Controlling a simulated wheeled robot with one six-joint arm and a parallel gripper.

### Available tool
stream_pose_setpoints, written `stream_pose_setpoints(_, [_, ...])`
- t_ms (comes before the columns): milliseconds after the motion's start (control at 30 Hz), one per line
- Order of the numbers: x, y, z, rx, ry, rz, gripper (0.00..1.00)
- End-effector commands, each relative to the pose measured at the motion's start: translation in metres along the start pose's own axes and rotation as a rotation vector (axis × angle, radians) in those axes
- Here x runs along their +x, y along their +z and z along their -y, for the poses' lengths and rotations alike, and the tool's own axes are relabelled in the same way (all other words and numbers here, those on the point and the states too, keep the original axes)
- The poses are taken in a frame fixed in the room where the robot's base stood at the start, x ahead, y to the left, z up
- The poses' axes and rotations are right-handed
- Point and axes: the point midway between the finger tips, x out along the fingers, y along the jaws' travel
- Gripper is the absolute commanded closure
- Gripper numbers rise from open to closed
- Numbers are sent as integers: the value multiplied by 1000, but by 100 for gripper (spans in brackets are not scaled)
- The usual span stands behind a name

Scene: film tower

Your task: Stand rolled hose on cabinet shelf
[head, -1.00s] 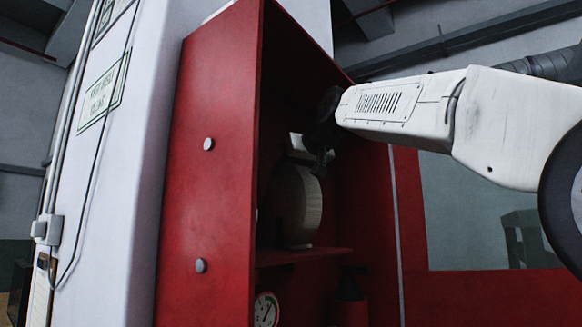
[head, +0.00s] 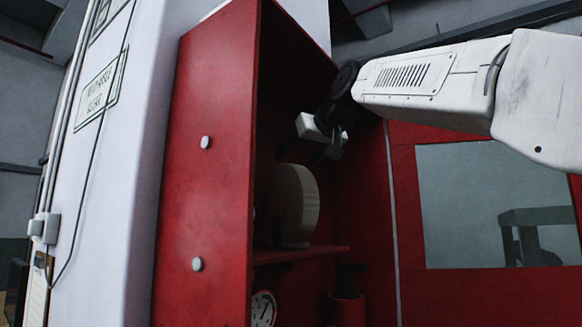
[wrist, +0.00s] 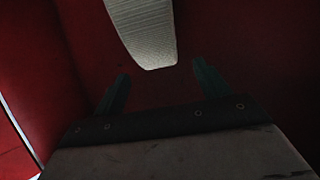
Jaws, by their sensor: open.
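The rolled hose (head: 297,205), a pale ribbed disc, stands upright on its edge on the red cabinet shelf (head: 305,255). In the wrist view the hose (wrist: 145,30) shows at the top, beyond the fingertips and apart from them. My gripper (wrist: 160,80) is open, with its two dark fingers spread and nothing between them. In the head view my gripper (head: 325,138) is above and slightly right of the hose, at the open front of the red cabinet (head: 205,190). The rear of the hose is in shadow.
Below the shelf are a pressure gauge (head: 263,310) and a red cylinder (head: 347,303). The cabinet's left wall and the red panel with a window (head: 495,205) on the right flank the opening. A white pillar (head: 135,190) stands at left.

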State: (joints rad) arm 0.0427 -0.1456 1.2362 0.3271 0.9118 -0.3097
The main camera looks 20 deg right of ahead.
Motion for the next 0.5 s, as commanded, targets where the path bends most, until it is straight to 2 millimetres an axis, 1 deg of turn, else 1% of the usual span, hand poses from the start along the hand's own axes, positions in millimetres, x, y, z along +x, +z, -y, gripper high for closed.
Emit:
stream_pose_setpoints(33, [-12, 0, 0, 0, 1, -2, 26])
stream_pose_setpoints(100, [-27, 0, 0, -1, 2, -2, 26])
stream_pose_setpoints(200, [-44, 0, 0, -1, 2, -1, 26])
stream_pose_setpoints(333, [-58, 0, -1, 0, 1, 1, 26])
stream_pose_setpoints(500, [-65, 0, 0, 0, 0, 1, 26])
